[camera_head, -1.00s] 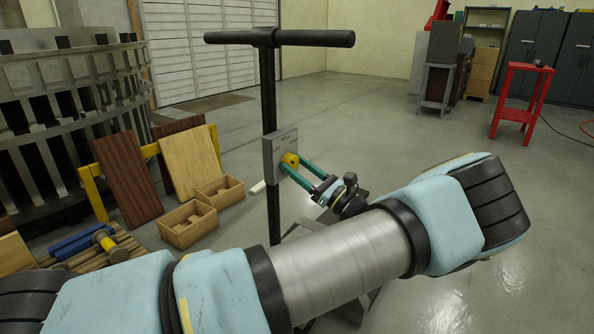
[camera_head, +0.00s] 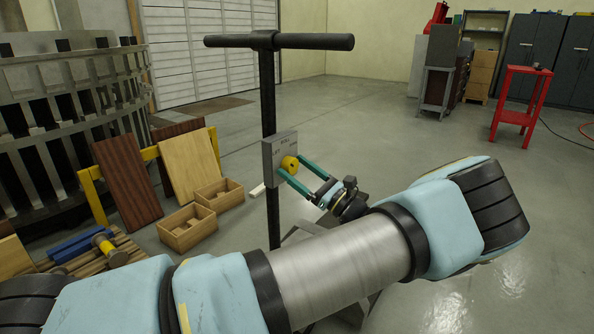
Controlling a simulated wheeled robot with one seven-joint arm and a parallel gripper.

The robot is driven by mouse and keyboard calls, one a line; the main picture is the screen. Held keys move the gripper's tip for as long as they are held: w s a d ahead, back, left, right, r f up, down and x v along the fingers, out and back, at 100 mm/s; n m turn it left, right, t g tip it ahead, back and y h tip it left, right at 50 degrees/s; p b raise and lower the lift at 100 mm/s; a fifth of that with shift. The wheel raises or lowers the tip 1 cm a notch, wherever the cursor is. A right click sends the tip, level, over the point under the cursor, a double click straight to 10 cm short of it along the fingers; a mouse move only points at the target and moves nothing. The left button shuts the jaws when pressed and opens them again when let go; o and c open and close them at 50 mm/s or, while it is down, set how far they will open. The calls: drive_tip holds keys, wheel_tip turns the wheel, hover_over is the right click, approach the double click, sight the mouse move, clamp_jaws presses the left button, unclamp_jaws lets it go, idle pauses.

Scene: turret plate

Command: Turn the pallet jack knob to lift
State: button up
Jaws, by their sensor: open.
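The pallet jack's black T-shaped handle (camera_head: 268,100) stands upright in the middle of the head view. A grey plate (camera_head: 279,147) with small lettering is fixed to its post. The lower part of the jack is partly hidden behind my arm.
Wooden boards lean on a yellow rail (camera_head: 88,192) at left, with two small wooden boxes (camera_head: 188,228) beside them. A large metal ring structure (camera_head: 60,110) stands behind. A red stand (camera_head: 520,100) is at the far right. The floor between is clear.

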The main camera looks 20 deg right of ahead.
drive_tip(key=b+v, duration=0.2)
drive_tip(key=v, duration=0.8)
drive_tip(key=shift+s+d+f, duration=0.2)
drive_tip(key=shift+s, duration=0.1)
